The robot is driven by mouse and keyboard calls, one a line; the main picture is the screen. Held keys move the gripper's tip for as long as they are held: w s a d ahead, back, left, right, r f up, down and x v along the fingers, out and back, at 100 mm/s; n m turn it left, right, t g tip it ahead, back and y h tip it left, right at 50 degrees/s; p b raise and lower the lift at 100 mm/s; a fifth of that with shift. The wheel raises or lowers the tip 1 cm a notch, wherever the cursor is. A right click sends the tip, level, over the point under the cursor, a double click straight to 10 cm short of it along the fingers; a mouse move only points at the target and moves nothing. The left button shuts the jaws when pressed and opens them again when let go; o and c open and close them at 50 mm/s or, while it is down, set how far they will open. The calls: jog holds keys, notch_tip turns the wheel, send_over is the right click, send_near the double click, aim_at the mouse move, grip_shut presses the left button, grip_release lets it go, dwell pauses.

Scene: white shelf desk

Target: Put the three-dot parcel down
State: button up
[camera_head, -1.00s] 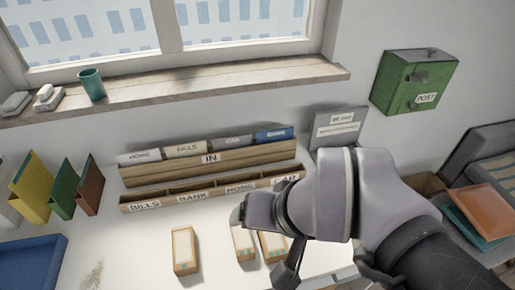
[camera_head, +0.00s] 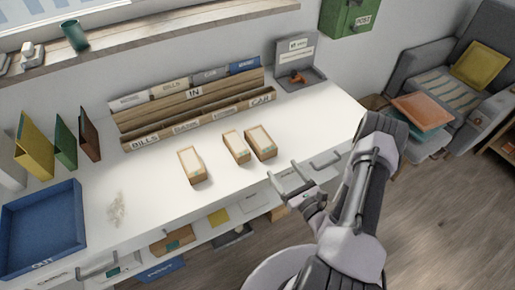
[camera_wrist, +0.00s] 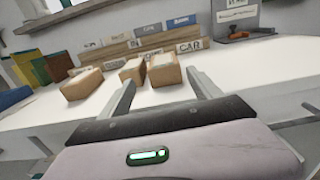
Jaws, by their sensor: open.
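Three brown parcels stand apart from my gripper on the white desk: a left parcel (camera_head: 191,165), a middle parcel (camera_head: 236,147) and a right parcel (camera_head: 260,143). The middle and right ones are close together. No dots can be made out, so I cannot tell which is the three-dot parcel. All three also show in the wrist view, the left one (camera_wrist: 82,84) set apart from the others. My gripper (camera_head: 284,173) is open and empty at the desk's front edge, in front of the right parcel. Its two fingers (camera_wrist: 160,82) point toward the parcels in the wrist view.
A wooden sorter (camera_head: 185,130) labelled BILLS to CAR stands behind the parcels. A blue OUT tray (camera_head: 81,218) is at the left. The desk between tray and left parcel is mostly clear.

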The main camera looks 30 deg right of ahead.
jog(key=b, duration=0.3)
send_near(260, 138)
jog(key=w, duration=0.4)
jog(key=shift+w+a, duration=0.1)
jog(key=shift+w, duration=0.2)
jog(key=w, duration=0.2)
jog(key=w+b, duration=0.1)
jog(key=w, duration=0.2)
jog(key=shift+w+a+f, duration=0.1)
jog(key=shift+w+f, duration=0.1)
jog(key=shift+w, duration=0.1)
jog(key=c, duration=1.4)
